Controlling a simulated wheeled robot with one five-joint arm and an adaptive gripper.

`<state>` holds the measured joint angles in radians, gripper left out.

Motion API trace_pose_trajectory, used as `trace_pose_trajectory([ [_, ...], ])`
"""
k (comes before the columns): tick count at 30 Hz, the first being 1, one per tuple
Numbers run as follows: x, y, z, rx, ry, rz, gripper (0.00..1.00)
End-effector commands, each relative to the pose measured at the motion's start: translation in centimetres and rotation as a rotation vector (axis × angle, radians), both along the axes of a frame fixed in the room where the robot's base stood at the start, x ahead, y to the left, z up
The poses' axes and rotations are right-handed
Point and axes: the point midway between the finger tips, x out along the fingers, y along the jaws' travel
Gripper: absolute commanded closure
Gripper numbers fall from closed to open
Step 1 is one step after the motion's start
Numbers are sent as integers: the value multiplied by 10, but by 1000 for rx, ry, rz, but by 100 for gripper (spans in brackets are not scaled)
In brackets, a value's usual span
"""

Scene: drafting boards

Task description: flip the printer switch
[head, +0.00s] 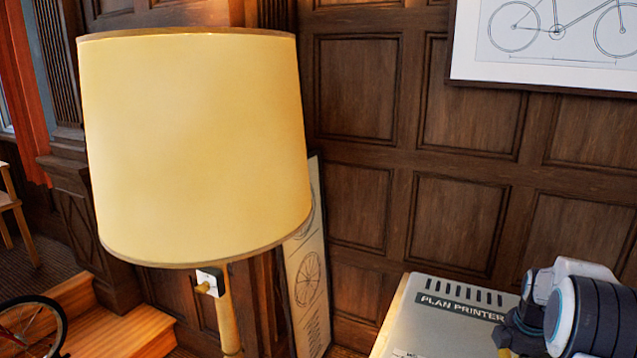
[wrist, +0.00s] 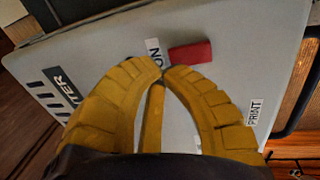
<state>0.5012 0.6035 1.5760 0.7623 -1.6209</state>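The plan printer (head: 425,330) is a grey box at the lower right of the head view, with a dark "PLAN PRINTER" label and a row of vent slots. In the wrist view its grey top (wrist: 225,30) fills most of the picture. A red switch (wrist: 190,52) lies on it, beside a white "ON" label (wrist: 153,52). My gripper (wrist: 160,73) has yellow ribbed fingers with the tips together and nothing seen between them. The tips appear just below the red switch in the picture; contact cannot be told. In the head view the switch is out of sight.
A large yellow lampshade (head: 195,140) stands left of the printer, with a small switch plate (head: 210,280) under it. A panelled wall (head: 355,90) with a framed bicycle drawing (head: 550,45) is behind. A "PRINT" label (wrist: 255,112) is right of my fingers.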

Motion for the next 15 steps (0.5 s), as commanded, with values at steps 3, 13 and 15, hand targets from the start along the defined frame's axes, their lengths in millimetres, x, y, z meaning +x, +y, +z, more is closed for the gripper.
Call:
trace_pose_trajectory([
  [3,0,0,-2,0,0,0,100],
  [13,0,0,-7,0,0,0,100],
  [15,0,0,-8,0,0,0,100],
])
